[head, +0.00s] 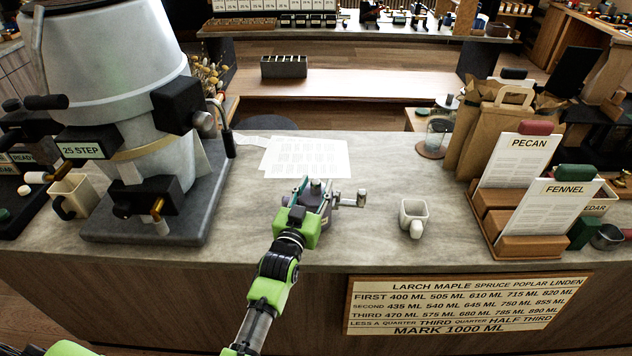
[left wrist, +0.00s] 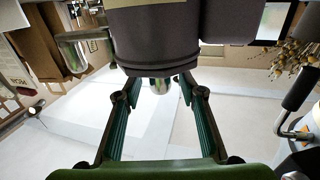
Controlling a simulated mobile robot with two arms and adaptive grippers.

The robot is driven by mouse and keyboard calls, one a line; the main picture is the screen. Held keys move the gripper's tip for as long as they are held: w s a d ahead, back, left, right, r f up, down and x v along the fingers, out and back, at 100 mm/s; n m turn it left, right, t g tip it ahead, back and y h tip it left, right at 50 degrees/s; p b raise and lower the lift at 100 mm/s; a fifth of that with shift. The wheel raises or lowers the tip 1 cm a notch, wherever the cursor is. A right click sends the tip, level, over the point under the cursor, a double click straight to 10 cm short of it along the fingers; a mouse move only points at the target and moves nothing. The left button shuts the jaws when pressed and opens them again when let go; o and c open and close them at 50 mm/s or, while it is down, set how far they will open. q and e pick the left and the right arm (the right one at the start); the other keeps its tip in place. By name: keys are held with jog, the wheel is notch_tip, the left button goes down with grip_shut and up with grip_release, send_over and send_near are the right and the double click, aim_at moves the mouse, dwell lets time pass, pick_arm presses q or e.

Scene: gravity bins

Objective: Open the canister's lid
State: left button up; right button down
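The canister (head: 326,212) stands on the grey counter near its front edge, in the middle of the head view. It is small, grey and partly hidden behind my left gripper (head: 304,196). A knob (head: 316,186) shows on its top. In the left wrist view, which appears upside down, a large dark grey body, seemingly the canister (left wrist: 155,45), fills the top. The small metallic knob (left wrist: 160,86) shows between the fingertips of my left gripper (left wrist: 160,94). The fingers are open, with visible gaps on both sides of the knob. My right gripper is not in view.
A large machine (head: 110,70) on a dark base stands at the left. Paper sheets (head: 305,157) lie behind the canister. A white mug (head: 413,217) stands to its right, before a card rack (head: 535,247) and paper bags (head: 495,120). Bare counter lies between.

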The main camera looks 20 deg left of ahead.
pick_arm(q)
jog(key=shift+w, duration=0.6)
grip_shut()
